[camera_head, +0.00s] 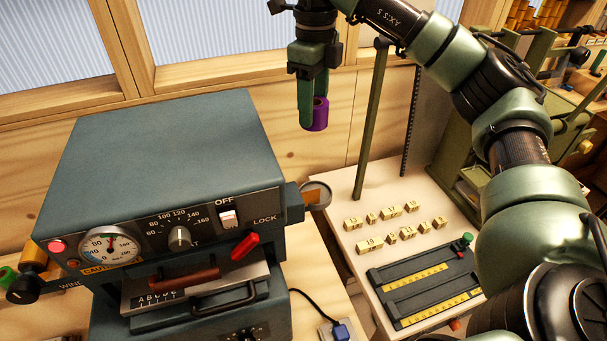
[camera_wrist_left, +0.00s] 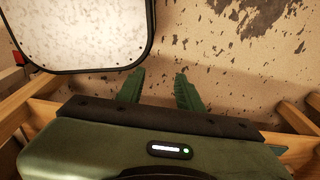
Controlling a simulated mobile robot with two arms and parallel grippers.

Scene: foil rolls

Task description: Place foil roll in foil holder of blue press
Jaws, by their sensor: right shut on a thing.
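The blue press (camera_head: 160,150) stands at the left in the head view, with a dial, switches and a red lock handle. A round grey and brown part (camera_head: 316,194) sticks out from its right side. An orange roll-like part (camera_head: 33,256) and a black knob are at its left side. My right gripper (camera_head: 312,118) points down and is shut on a purple foil roll (camera_head: 320,113), above and behind the press's right side. Its fingers hide part of the roll. My left gripper (camera_wrist_left: 160,88) shows only in the left wrist view, its fingers apart with nothing between them.
A pale side table (camera_head: 345,185) at the right bears several brass type blocks (camera_head: 371,243) and a dark composing tray (camera_head: 425,285). A green post (camera_head: 371,120) rises behind it. A white panel with a dark rim (camera_wrist_left: 85,30) is near my left gripper.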

